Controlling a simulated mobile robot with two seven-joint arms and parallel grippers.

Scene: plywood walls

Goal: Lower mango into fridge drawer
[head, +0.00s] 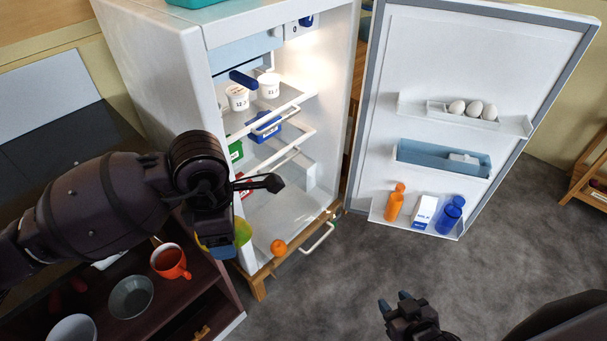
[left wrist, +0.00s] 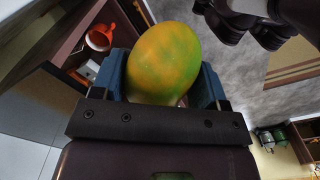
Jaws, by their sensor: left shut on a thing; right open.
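A yellow-green mango (head: 243,232) is held by my left gripper (head: 222,246), in front of the lower left of the open fridge (head: 150,70). In the left wrist view the mango (left wrist: 163,62) sits between the two blue fingers of the left gripper (left wrist: 163,85). The arm hides part of the mango and the lower left of the fridge. The drawer at the fridge bottom has a white handle (head: 318,238); how far it is pulled out is hard to tell. An orange fruit (head: 278,247) is near its front edge. My right gripper (head: 394,301) is open and empty above the floor.
The fridge door (head: 460,60) stands wide open, with eggs, bottles and a carton on its shelves. White cups (head: 238,97) and a blue bin (head: 265,128) are on the fridge shelves. A dark cabinet at lower left holds an orange mug (head: 170,262) and bowls (head: 131,297).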

